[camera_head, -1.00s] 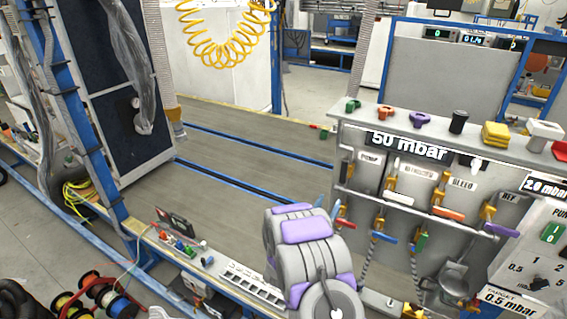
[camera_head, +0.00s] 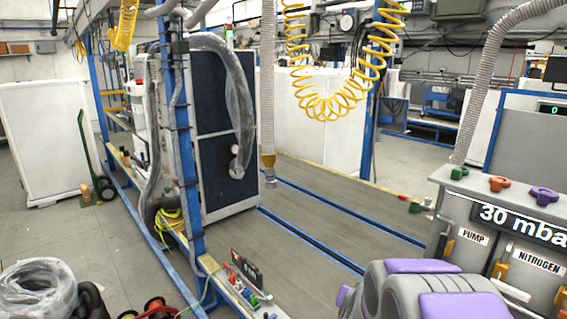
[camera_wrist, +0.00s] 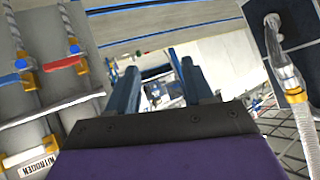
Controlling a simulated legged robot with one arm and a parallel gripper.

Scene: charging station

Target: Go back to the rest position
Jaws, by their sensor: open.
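My gripper (camera_wrist: 160,78) shows in the wrist view. Its two dark blue fingers stand apart with nothing held between them. Past the fingers are a pale floor and blurred blue shapes. The valve panel with a NITROGEN label (camera_wrist: 35,158) is left of the fingers, apart from them. In the head view my grey and purple arm is at the lower right, in front of the panel's lower part. The gripper itself is hidden there.
The panel (camera_head: 440,190) with a "30 mbar" display (camera_head: 522,225) stands at right. A grey bench (camera_head: 300,215) with blue rails runs through the middle. A dark cabinet (camera_head: 215,165) and blue post (camera_head: 180,130) stand left of it. Yellow coiled hoses (camera_head: 330,105) hang above. Open floor (camera_head: 110,240) lies left.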

